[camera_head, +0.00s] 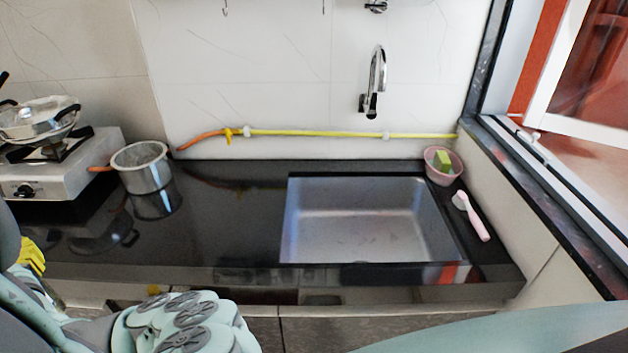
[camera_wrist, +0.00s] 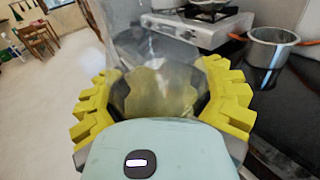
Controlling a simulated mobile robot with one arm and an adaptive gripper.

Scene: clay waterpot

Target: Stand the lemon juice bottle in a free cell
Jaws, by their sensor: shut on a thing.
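My gripper (camera_wrist: 162,76) has yellow ridged fingers, one on each side of a see-through thing with a pale yellow middle. This looks like the lemon juice bottle (camera_wrist: 158,96), and the fingers are shut on it. No label can be read, and its lower part is hidden behind my pale green wrist. In the head view only a yellow part of my gripper (camera_head: 32,256) shows at the left edge, and the bottle cannot be made out there. No holder with cells shows in either view.
A black counter (camera_head: 225,215) carries a steel sink (camera_head: 365,230), a steel pot (camera_head: 147,178) and a white stove (camera_head: 65,175) with a pan. A pink basket (camera_head: 443,168) and a pink brush (camera_head: 473,218) lie right of the sink. In the wrist view, open floor (camera_wrist: 45,100) lies left.

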